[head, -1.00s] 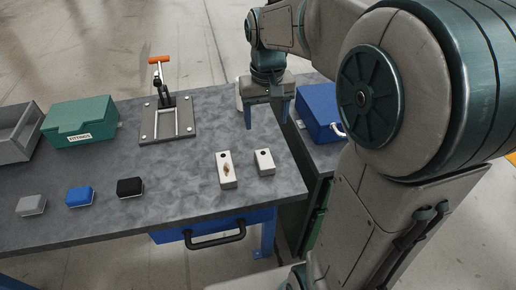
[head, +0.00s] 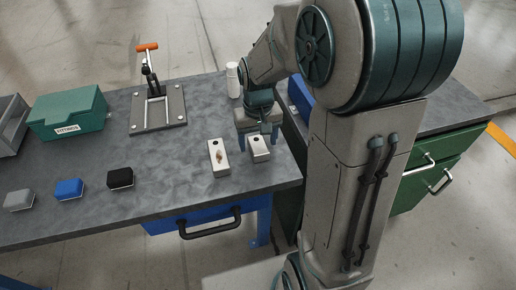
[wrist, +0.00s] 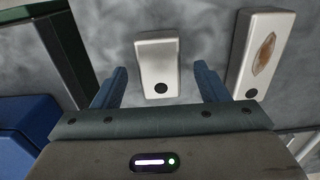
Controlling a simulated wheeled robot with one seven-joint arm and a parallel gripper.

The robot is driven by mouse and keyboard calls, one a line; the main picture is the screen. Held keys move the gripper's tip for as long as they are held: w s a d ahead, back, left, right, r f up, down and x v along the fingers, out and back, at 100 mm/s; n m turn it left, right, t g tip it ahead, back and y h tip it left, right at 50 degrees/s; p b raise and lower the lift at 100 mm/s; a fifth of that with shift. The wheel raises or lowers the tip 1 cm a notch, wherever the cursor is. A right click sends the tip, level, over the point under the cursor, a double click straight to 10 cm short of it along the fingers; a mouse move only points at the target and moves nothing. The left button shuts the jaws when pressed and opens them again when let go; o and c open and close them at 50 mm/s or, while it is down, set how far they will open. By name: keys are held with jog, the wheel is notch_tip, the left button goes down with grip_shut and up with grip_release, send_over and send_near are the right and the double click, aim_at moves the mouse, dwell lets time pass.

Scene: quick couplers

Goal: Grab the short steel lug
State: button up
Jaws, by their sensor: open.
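The short steel lug (head: 259,150) is a pale metal block with a dark hole, lying on the grey workbench near its right end. It also shows in the wrist view (wrist: 157,62), between my two blue fingers. My gripper (head: 257,143) is open and over the lug in the head view, partly covering its far end; the fingers sit either side of it in the wrist view (wrist: 160,85). I cannot tell how high above the bench the fingertips are. A longer lug (head: 218,157) with a rusty brown patch lies just to its left; it is at the right in the wrist view (wrist: 262,55).
Black (head: 120,177), blue (head: 69,188) and grey (head: 19,199) small blocks lie along the front of the bench. A toggle clamp on a plate (head: 158,108), a green box (head: 68,112) and a white cylinder (head: 233,80) stand further back. A blue box (wrist: 28,120) is beside my gripper.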

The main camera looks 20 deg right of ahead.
jog(key=shift+f, duration=0.25)
jog(key=c, duration=1.3)
